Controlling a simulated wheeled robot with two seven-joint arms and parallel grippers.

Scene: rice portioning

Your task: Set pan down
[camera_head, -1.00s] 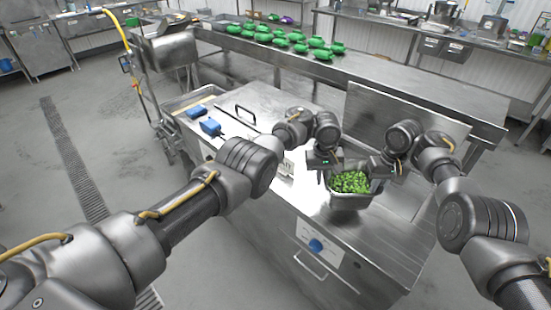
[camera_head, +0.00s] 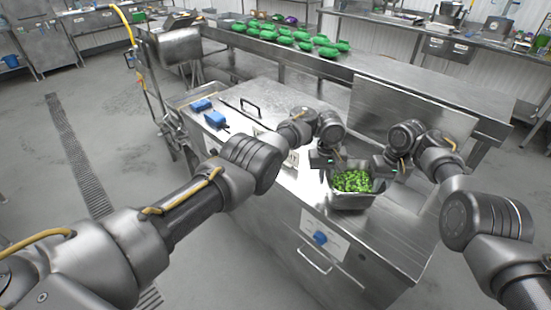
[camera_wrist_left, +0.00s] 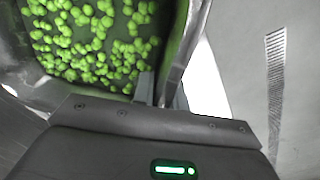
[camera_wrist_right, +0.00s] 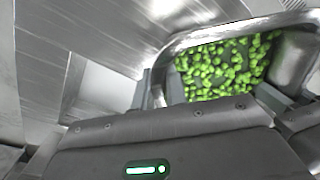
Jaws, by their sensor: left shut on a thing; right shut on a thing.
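A metal pan (camera_head: 352,202) filled with green vegetable pieces (camera_head: 352,181) is at the front part of the steel counter (camera_head: 300,120). Whether its base touches the counter cannot be told. My left gripper (camera_head: 330,168) is shut on the pan's left rim, and my right gripper (camera_head: 380,172) is shut on its right rim. In the left wrist view the pan rim (camera_wrist_left: 178,50) runs between the fingers. In the right wrist view the pan rim (camera_wrist_right: 165,75) meets the fingers, with the green pieces (camera_wrist_right: 220,68) beyond.
Two blue items (camera_head: 214,119) and a black handle (camera_head: 250,108) are on the counter's left part. A raised steel panel (camera_head: 400,110) stands behind the grippers. A long steel table behind carries several green bowl-like things (camera_head: 303,36).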

